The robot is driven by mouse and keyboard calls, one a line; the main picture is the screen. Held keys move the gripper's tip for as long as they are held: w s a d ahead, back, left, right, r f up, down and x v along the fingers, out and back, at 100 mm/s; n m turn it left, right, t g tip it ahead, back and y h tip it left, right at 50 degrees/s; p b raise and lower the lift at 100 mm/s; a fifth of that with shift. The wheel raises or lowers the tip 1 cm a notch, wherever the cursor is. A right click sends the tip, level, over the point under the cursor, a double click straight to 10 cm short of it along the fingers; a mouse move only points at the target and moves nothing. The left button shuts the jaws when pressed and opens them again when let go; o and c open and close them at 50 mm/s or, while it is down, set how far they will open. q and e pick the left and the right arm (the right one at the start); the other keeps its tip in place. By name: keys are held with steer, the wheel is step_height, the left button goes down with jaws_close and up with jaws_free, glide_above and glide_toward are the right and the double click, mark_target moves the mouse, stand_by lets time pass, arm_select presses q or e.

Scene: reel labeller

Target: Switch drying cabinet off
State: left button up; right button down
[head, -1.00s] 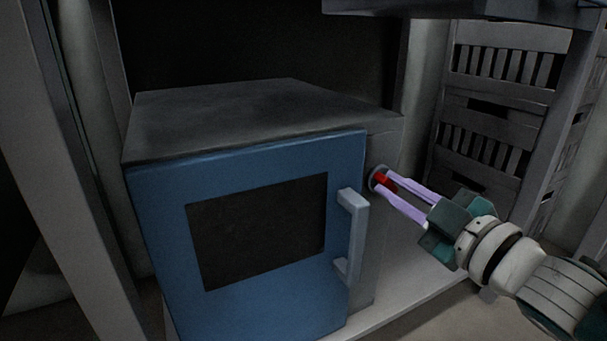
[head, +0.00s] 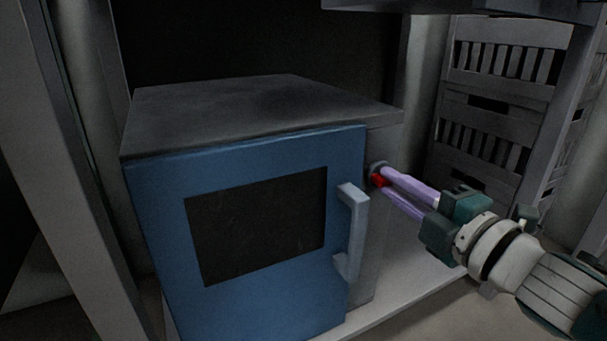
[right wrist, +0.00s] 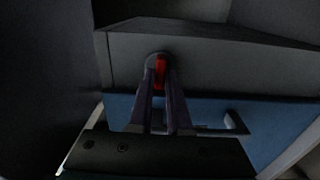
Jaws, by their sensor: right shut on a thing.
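The drying cabinet (head: 150,200) is a grey box with a shut blue door, a dark window and a grey handle (head: 353,235). A red knob (head: 377,180) on a dark round base sits on its grey front strip, right of the door. My right gripper (head: 384,186) has its purple fingers shut on the red knob. In the right wrist view the red knob (right wrist: 160,72) shows between the fingertips (right wrist: 159,76), which partly hide it. My left gripper is not in view.
The cabinet stands on a pale shelf (head: 405,285) between grey posts. Stacked grey slatted crates (head: 495,115) stand at the right behind my right arm. The space above the cabinet is dark and looks free.

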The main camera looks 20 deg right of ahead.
steer(key=shift+n, duration=0.3)
steer(key=c, duration=0.9)
jaws_free()
steer(key=shift+o, duration=0.2)
steer(key=shift+s, duration=0.1)
steer(key=s+p, duration=0.3)
steer(key=s, duration=0.6)
steer(key=shift+s+d, duration=0.35)
steer(key=shift+d, duration=0.05)
